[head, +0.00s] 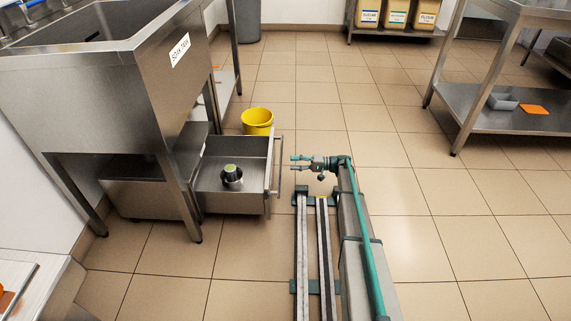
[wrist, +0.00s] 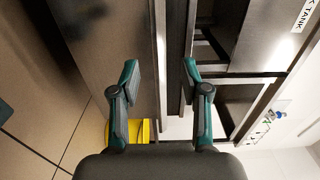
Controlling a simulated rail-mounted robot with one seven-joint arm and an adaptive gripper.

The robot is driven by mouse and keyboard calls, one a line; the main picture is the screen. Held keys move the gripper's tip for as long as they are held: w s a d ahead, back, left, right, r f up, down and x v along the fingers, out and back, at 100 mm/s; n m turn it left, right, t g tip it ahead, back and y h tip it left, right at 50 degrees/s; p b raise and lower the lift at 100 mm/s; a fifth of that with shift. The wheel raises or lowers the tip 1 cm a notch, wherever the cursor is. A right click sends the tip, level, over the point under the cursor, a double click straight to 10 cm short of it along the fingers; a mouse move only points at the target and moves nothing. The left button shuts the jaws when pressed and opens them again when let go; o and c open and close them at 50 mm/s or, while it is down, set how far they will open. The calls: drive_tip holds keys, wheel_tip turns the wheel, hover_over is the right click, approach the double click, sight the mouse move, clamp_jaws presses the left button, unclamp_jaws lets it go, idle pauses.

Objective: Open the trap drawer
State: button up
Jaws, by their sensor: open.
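The trap drawer (head: 207,178) is a steel drawer pulled out from the housing under the soak tank (head: 135,90). Its open top shows a round metal fitting with a greenish top (head: 231,177) inside. A bar handle (head: 276,180) runs along its right-hand front. My gripper (head: 294,163) is open and empty, just right of the handle, with a small gap visible in the head view. In the wrist view my gripper (wrist: 160,78) has its two teal fingers spread, with narrow metal edges of the drawer front or handle seen between them. Contact is not visible.
A yellow bucket (head: 257,122) stands on the floor behind the drawer and shows in the wrist view (wrist: 145,132). A steel table (head: 480,118) stands at right. Labelled bins (head: 396,15) sit on a shelf at the back. Tiled floor (head: 440,200) right of my rail is clear.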

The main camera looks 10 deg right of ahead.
drive_tip(key=v, duration=0.5)
idle(0.4)
